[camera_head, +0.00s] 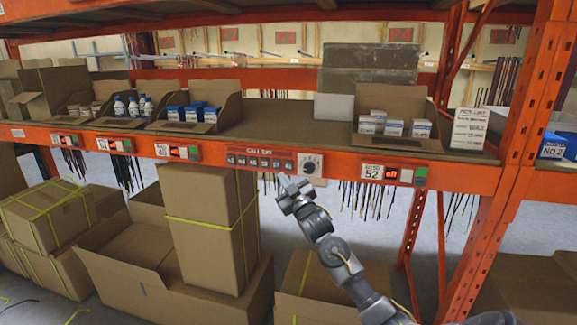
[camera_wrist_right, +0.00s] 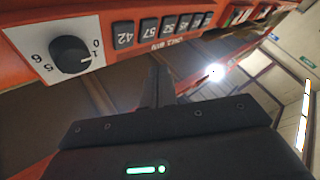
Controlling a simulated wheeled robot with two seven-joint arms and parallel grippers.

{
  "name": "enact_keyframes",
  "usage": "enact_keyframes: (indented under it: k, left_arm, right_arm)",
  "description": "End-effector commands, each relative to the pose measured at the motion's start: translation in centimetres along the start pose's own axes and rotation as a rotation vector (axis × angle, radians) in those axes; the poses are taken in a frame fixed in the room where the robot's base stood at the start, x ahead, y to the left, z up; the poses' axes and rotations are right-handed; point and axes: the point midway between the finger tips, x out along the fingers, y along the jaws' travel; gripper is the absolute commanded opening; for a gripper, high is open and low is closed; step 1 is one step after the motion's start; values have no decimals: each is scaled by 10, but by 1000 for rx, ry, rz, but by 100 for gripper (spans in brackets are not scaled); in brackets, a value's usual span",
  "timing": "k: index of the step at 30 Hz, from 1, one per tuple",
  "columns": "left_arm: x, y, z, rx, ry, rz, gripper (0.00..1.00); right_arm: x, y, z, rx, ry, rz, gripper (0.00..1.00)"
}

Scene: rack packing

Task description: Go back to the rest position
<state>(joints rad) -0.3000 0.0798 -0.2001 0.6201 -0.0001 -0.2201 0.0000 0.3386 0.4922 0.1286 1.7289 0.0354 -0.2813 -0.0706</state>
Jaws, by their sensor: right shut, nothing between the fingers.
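My right arm comes up from the lower right in the head view. Its gripper (camera_head: 289,184) is just in front of the orange shelf beam, below the call panel (camera_head: 262,160) and its dark knob (camera_head: 310,165). In the right wrist view the shut fingers (camera_wrist_right: 158,75) point toward the beam, with nothing between them. The knob (camera_wrist_right: 70,55) on its white plate and the row of numbered buttons (camera_wrist_right: 165,28) are close by at the upper left. The gripper looks apart from them. My left gripper is not in view.
The orange rack's shelf (camera_head: 280,122) holds open cartons of white bottles (camera_head: 133,106), blue boxes (camera_head: 192,113) and white boxes (camera_head: 393,127). Strapped cartons (camera_head: 212,225) and an open carton (camera_head: 130,250) stand below the shelf. An orange upright (camera_head: 515,150) stands at the right.

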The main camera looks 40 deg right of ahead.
Motion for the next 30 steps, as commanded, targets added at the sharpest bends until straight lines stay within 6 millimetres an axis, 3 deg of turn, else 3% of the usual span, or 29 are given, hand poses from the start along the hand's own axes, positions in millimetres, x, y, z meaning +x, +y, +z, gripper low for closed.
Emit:
enact_keyframes:
  k: [23,26,29,30]
  left_arm:
    - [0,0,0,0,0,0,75]
    - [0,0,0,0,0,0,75]
    - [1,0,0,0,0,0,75]
    - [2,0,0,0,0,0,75]
  right_arm:
    - [0,0,0,4,2,0,0]
    - [2,-2,15,12,-25,-5,0]
    - [2,-18,56,21,-103,-30,0]
    - [-1,-31,79,28,-146,-48,0]
